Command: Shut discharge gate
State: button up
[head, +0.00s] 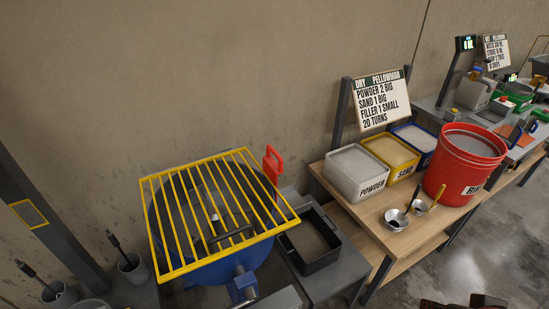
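A blue mixer drum (212,273) stands at the lower middle, covered by a yellow bar grate (220,212). A dark shaft and paddle parts (228,232) show through the bars. A red handle (273,161) stands up at the drum's right rear side; I cannot tell whether it works the discharge gate. A blue bracket-like part (243,284) sticks out low at the drum's front. The discharge gate itself cannot be made out, nor whether it is open or shut.
A black tray (325,262) with grey material sits right of the drum. A wooden bench (372,222) holds powder (356,172) and sand (391,157) bins, metal scoops (397,218) and a red bucket (464,165). Grey cups with tools (133,269) stand left. A sign (382,100) stands behind.

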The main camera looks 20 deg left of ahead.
aim_at(272, 168)
jog(key=u, duration=1.2)
